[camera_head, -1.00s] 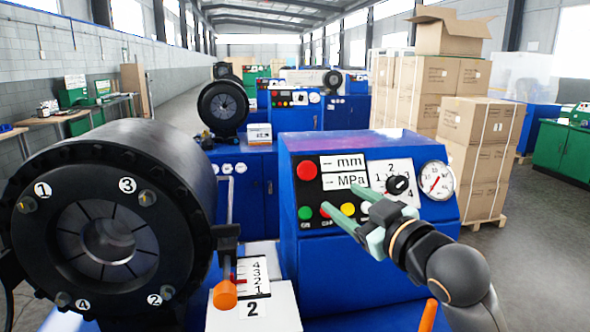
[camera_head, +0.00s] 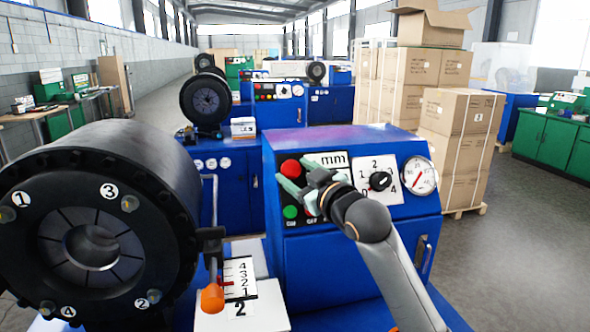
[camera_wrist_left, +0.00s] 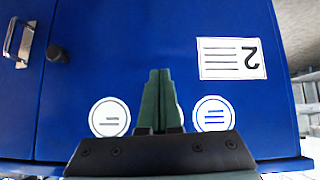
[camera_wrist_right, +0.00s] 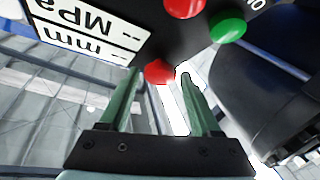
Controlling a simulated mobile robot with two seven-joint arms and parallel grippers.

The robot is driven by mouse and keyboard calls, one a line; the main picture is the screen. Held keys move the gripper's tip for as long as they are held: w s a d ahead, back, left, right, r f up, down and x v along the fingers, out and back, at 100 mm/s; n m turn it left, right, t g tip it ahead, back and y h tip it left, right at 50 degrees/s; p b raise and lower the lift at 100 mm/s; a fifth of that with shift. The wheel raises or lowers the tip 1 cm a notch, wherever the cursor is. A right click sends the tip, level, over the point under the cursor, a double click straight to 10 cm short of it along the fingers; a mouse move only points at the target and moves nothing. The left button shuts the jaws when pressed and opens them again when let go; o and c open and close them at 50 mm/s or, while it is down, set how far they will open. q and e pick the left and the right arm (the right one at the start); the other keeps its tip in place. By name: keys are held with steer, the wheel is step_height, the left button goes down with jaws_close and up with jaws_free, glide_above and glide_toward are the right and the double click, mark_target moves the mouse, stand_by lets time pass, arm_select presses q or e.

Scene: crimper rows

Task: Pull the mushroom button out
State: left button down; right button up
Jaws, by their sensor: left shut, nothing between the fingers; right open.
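The red mushroom button (camera_head: 290,168) is at the upper left of the blue machine's black control panel. It also shows in the right wrist view (camera_wrist_right: 158,72), between and just beyond the fingertips. My right gripper (camera_head: 293,169) is open, its two green fingers on either side of the button's outline in the head view. I cannot tell whether they touch it or how deep they reach around it. My left gripper (camera_wrist_left: 160,72) is shut and empty in front of a blue cabinet face; it is out of the head view.
Below the mushroom button is a green button (camera_head: 290,212). The mm label (camera_head: 334,160), a rotary knob (camera_head: 380,181) and a gauge (camera_head: 419,175) lie to the right. A black crimper head (camera_head: 150,165) and an orange-tipped lever (camera_head: 212,298) stand to the left.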

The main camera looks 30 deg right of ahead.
steer(key=shift+w, duration=0.4)
jaws_close()
stand_by(0.4)
